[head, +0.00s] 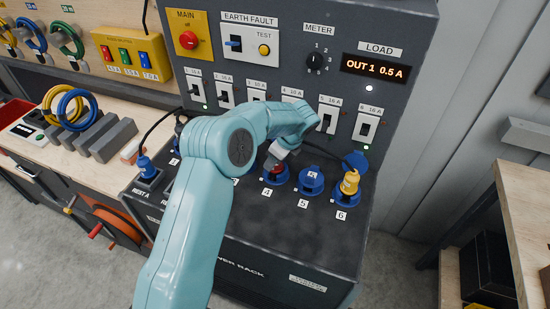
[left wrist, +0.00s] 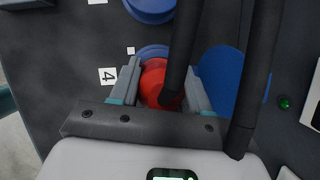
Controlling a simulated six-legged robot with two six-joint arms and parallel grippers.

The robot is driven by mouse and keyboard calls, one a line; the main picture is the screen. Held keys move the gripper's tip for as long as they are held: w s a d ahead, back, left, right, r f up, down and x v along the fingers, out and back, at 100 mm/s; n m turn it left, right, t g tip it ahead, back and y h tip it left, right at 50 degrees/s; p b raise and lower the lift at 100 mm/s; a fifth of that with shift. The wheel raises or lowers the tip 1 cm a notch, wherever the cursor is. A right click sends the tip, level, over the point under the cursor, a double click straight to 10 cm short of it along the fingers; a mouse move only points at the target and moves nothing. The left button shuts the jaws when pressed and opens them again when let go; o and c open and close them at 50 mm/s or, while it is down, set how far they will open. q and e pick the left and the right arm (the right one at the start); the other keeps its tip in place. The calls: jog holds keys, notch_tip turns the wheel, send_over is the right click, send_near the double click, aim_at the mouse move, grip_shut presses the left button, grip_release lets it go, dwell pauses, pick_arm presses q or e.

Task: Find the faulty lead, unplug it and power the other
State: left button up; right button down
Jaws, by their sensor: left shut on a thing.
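My left gripper (head: 284,154) is at the socket labelled 4 (head: 275,177) on the dark power rack. In the left wrist view my left gripper (left wrist: 164,68) has its fingers either side of a red plug (left wrist: 152,82), shut on it. The plug sits at the blue socket; how deep is unclear. Socket 5 (head: 311,180) appears to have no plug. A yellow plug (head: 350,184) stands in socket 6. A blue plug (head: 146,166) stands in REST A. The display (head: 375,67) reads OUT 1 0.5 A. My arm hides other sockets. My right gripper is out of view.
Breaker switches (head: 366,126) line the panel; green lights show at 1 and 6. The meter knob (head: 314,62) and main switch (head: 189,40) are above. Black cables (left wrist: 256,80) hang close to my fingers. Coiled leads (head: 70,107) lie on the left bench.

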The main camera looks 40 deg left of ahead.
pick_arm(q)
jog(key=shift+w+r+p, duration=0.15)
jog(key=shift+r+p, duration=0.2)
jog(key=shift+r, duration=0.05)
jog(key=shift+r+p, duration=0.3)
jog(key=shift+r, duration=2.75)
